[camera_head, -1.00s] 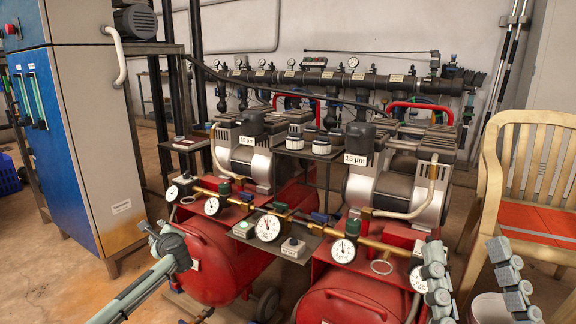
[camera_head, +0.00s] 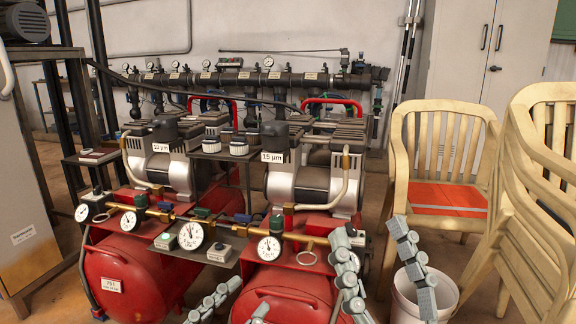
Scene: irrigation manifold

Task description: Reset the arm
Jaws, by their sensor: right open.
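My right gripper (camera_head: 369,234) is at the bottom right of centre, its two segmented grey fingers well apart. It is open and empty, in front of the right red tank and the white bucket (camera_head: 405,300). Parts of my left gripper (camera_head: 248,295) show at the bottom edge, in front of the red tanks (camera_head: 130,270). Two grey finger pieces are visible there, but the cut-off view does not show clearly whether it is open or shut. I see nothing held in it. The rest of both arms is below the picture.
Two compressors (camera_head: 318,180) with pressure gauges (camera_head: 191,236) and brass pipes stand close ahead. A dark manifold (camera_head: 300,80) runs along the back wall. A grey cabinet (camera_head: 25,200) is at the left.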

